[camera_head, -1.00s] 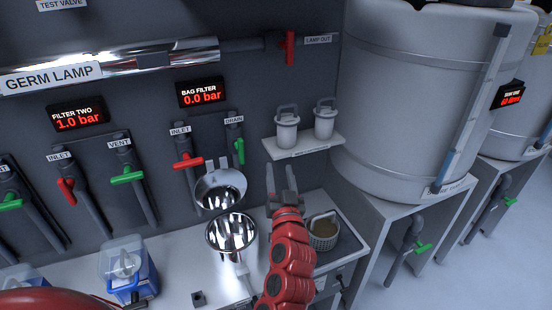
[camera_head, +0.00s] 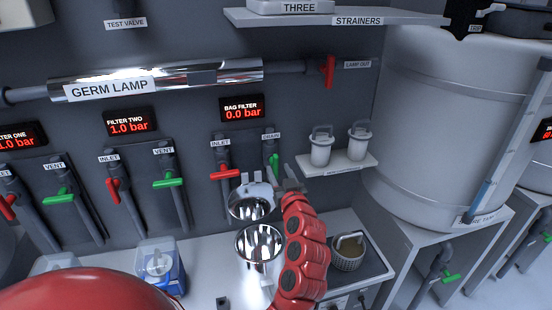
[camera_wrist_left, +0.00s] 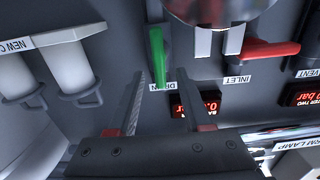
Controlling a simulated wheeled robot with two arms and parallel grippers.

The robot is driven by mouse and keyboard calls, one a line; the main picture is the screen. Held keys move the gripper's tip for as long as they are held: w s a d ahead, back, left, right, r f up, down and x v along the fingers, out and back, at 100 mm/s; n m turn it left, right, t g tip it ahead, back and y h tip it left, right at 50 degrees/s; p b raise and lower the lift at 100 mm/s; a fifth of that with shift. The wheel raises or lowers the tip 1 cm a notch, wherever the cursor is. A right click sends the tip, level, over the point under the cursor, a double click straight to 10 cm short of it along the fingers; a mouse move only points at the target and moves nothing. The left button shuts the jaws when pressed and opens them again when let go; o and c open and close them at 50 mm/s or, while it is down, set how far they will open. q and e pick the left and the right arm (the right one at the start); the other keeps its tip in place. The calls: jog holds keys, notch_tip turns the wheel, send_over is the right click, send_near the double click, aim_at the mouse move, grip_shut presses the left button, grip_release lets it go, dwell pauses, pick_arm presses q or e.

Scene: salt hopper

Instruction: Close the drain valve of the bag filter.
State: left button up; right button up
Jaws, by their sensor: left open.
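The bag filter drain valve has a green handle (camera_head: 273,163) under the DRAIN label, lying roughly along its pipe. Its lower part is hidden behind my gripper in the head view. My left gripper (camera_head: 285,174) is open, in front of the drain pipe and close to the handle. In the left wrist view, which is upside down, the green handle (camera_wrist_left: 157,56) stands ahead of the gap between my open fingers (camera_wrist_left: 160,88). I cannot tell whether a finger touches it. The bag filter display (camera_head: 242,108) reads 0.0 bar. My right gripper is not in view.
The red inlet handle (camera_head: 224,173) sits crosswise just left of the drain. The shiny lid (camera_head: 252,203) and open bowl (camera_head: 260,245) are below it. A shelf (camera_head: 337,166) with two white canisters is close on the right. A basket (camera_head: 348,255) stands on the counter.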

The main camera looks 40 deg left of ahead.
aim_at(277, 166)
pick_arm(q)
jog(key=shift+p+x, duration=0.4)
jog(key=shift+x, duration=1.9)
jog(key=shift+c, duration=0.3)
grip_shut()
